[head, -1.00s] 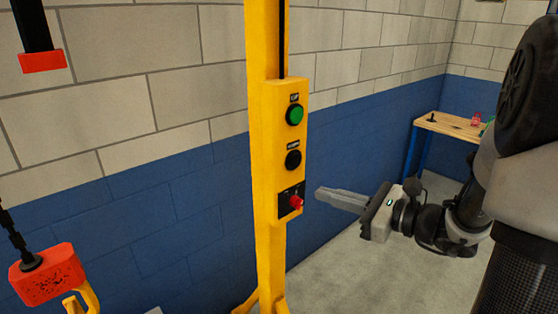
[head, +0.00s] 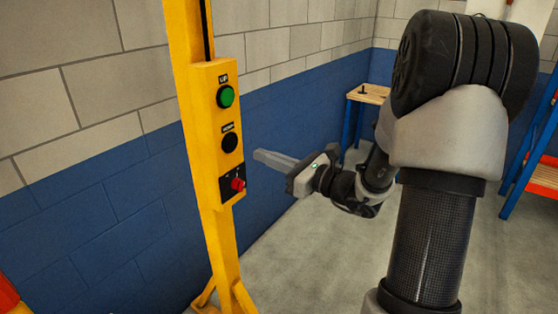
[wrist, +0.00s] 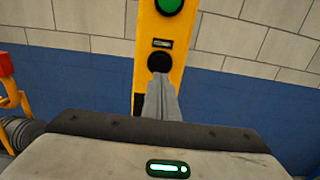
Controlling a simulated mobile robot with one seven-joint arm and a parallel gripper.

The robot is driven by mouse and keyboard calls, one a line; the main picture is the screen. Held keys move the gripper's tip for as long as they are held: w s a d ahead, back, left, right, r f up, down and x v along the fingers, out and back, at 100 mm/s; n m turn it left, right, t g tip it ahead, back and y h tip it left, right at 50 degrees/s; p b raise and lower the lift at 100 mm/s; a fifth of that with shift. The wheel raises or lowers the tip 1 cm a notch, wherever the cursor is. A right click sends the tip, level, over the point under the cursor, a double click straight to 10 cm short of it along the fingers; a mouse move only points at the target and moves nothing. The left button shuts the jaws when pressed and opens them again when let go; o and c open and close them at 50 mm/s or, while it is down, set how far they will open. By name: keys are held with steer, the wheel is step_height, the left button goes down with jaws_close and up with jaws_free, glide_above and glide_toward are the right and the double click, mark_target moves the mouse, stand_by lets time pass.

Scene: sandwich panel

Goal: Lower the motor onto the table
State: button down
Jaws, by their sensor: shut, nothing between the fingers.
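A yellow post carries a control panel (head: 215,130) with a green button (head: 225,96) on top, a black button (head: 230,142) below it and a red knob (head: 238,184) at the bottom. My gripper (head: 258,155) is shut and empty, its fingers pointing left at the panel around the black button's height. In the wrist view the fingertips (wrist: 160,78) overlap the lower edge of the black button (wrist: 160,62); contact cannot be told. In the wrist view a grey ribbed round thing (wrist: 25,132) at the left may be the motor, mostly hidden.
A red block with a yellow hook (wrist: 8,90) is at the wrist view's left edge. A wooden workbench (head: 370,93) stands at the back, and an orange-and-blue rack (head: 540,175) at the right. The floor between is clear.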

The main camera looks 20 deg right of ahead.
mark_target(233, 144)
steer(key=x, duration=0.7)
steer(key=shift+w+a+p, duration=0.1)
steer(key=shift+w+p, duration=0.05)
steer(key=shift+p, duration=0.2)
